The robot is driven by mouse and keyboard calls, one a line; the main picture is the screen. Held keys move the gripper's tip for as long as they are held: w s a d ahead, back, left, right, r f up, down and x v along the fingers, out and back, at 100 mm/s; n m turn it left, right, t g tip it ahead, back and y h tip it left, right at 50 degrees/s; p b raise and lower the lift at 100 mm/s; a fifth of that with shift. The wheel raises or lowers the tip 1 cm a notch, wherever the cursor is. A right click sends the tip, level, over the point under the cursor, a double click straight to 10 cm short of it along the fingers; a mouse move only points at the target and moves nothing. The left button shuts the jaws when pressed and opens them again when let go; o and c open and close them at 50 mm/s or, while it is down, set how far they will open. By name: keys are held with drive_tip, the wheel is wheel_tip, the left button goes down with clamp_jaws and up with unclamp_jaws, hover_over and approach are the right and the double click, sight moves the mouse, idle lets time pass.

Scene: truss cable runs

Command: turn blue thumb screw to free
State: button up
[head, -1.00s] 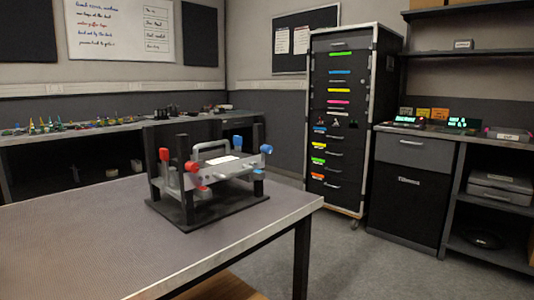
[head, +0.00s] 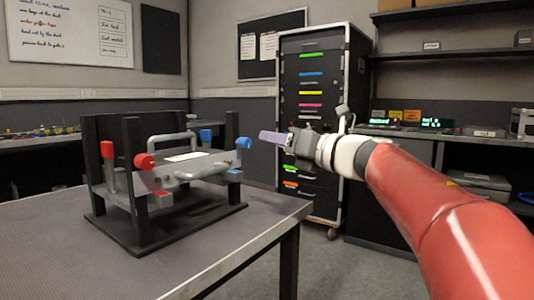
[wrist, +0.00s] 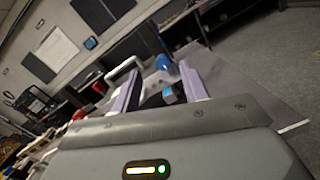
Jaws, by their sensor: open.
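The blue thumb screw (head: 243,143) sticks out at the right end of a grey bar on a black fixture (head: 190,222) on the table. It also shows in the wrist view (wrist: 164,62), ahead between the fingers. A blue upright knob (head: 206,136) stands just left of it in the head view, and red knobs (head: 145,161) sit at the bar's left end. My gripper (head: 262,137) is to the right of the blue thumb screw in the head view, pointing left at it. Its two pale purple fingers (wrist: 158,88) are apart with nothing held.
The grey table (head: 60,250) has bare room in front of the fixture and to its left. A tall drawer cabinet (head: 330,75) stands behind my arm.

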sight(248, 144)
drive_tip(key=w+a, duration=0.1)
drive_tip(key=a, duration=0.1)
drive_tip(key=w+a+f+n+g, duration=0.1)
drive_tip(key=w+a, duration=0.1)
drive_tip(key=w+a+n, duration=0.1)
drive_tip(key=w+a, duration=0.1)
drive_tip(key=shift+w+a+f, duration=0.15)
drive_tip(key=shift+a+f, duration=0.1)
clamp_jaws()
drive_tip(key=shift+p, duration=0.3)
